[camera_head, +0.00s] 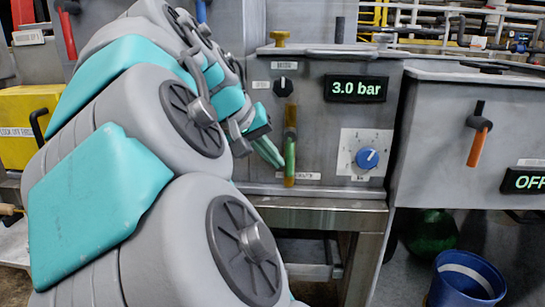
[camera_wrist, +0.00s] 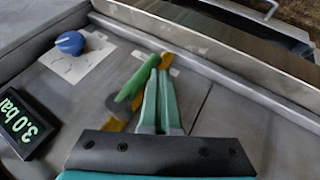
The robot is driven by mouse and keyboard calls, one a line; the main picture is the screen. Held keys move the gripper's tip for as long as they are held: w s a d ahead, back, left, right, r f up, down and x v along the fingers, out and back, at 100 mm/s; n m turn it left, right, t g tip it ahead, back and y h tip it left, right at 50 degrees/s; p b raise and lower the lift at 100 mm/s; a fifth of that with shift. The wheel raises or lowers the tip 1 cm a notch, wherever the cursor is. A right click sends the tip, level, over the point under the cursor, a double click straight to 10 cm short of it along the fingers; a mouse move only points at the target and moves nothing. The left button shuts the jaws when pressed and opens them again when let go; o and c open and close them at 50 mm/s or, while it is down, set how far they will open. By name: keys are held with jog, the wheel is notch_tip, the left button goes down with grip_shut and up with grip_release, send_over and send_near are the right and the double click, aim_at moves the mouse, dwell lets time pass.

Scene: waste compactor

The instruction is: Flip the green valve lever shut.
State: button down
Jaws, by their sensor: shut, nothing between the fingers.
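The green valve lever (camera_head: 290,158) hangs along the upright brass pipe (camera_head: 291,116) on the grey panel, its long side roughly in line with the pipe. In the wrist view the green lever (camera_wrist: 137,82) lies just left of my fingertips, over the pipe and a dark round hub. My gripper (camera_head: 279,163) is at the left of the lever in the head view, with its fingers together and empty. In the wrist view my gripper (camera_wrist: 157,72) has its tips beside the lever's end; whether they touch it I cannot tell.
A blue knob (camera_head: 367,158) on a white dial plate sits right of the lever, below a display (camera_head: 356,89) reading 3.0 bar. A black knob (camera_head: 283,87) is above left. An orange-handled lever (camera_head: 479,143) is on the right cabinet. A blue bin (camera_head: 466,280) stands below.

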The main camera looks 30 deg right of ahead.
aim_at(287, 163)
jog(key=shift+s+d+f+h, duration=0.1)
jog(key=shift+d+f+h, duration=0.05)
jog(key=shift+h, duration=0.15)
jog(key=g+h, duration=0.1)
jog(key=s+d+n+g+h, duration=0.1)
jog(key=h, duration=0.1)
jog(key=d+n+h, duration=0.1)
jog(key=h, duration=0.1)
jog(key=shift+s+f+g, duration=0.2)
jog(key=shift+f+g, duration=0.2)
jog(key=shift+s+d+r+n+g+h, duration=0.1)
jog(key=shift+s+d+r+h, duration=0.2)
jog(key=shift+d, duration=0.2)
jog(key=shift+s+d+r+n+g+h, duration=0.15)
jog(key=shift+s+d+h, duration=0.15)
jog(key=shift+d, duration=0.25)
jog(key=shift+s+d+r+n+g+h, duration=0.1)
jog(key=shift+s+d+r+h, duration=0.15)
jog(key=shift+s+d, duration=0.2)
jog(key=shift+d, duration=0.1)
dwell(0.7)
